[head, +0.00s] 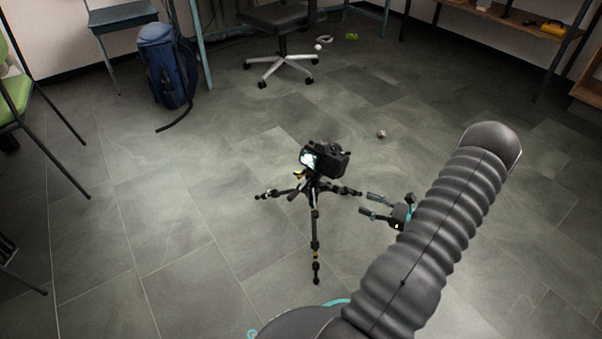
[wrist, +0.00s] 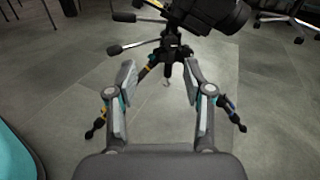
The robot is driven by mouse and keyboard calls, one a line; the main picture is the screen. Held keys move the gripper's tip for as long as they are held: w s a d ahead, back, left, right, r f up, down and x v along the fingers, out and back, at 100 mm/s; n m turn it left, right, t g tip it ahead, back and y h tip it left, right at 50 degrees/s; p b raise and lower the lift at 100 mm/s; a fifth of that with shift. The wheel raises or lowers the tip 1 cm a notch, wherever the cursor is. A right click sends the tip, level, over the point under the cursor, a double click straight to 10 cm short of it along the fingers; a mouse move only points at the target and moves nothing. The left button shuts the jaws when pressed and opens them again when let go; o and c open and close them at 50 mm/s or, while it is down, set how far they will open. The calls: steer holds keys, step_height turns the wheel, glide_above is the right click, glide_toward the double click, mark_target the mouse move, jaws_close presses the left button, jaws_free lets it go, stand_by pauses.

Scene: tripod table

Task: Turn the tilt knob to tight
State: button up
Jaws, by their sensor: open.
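A black tripod (head: 315,217) stands on the floor in the middle of the head view, with a camera (head: 325,160) on its head and its legs spread. My gripper (head: 367,204) is to the right of the tripod, open and empty, with its fingers pointing left toward it. In the wrist view the open fingers (wrist: 160,78) frame the tripod's upper column, which lies beyond the tips. The camera (wrist: 212,14) is at the top there, cut off by the edge. Two dark handles stick out left from the tripod head, an upper one (wrist: 124,17) and a lower one (wrist: 116,49). I cannot tell which part is the tilt knob.
The tiled floor around the tripod is mostly clear. A small ball (head: 381,134) lies behind it to the right. A blue backpack (head: 166,68), a wheeled office chair (head: 280,50) and a green chair (head: 14,100) stand farther off. A shelf (head: 500,14) is at the back right.

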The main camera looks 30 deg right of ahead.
steer(key=w+a+r+n+g+y+p, duration=0.1)
steer(key=w+a+r+n+g+p, duration=0.2)
steer(key=a+r+n+g, duration=1)
steer(key=shift+a+r+n, duration=1)
steer(key=shift+a+r, duration=3.55)
steer(key=shift+a, duration=0.35)
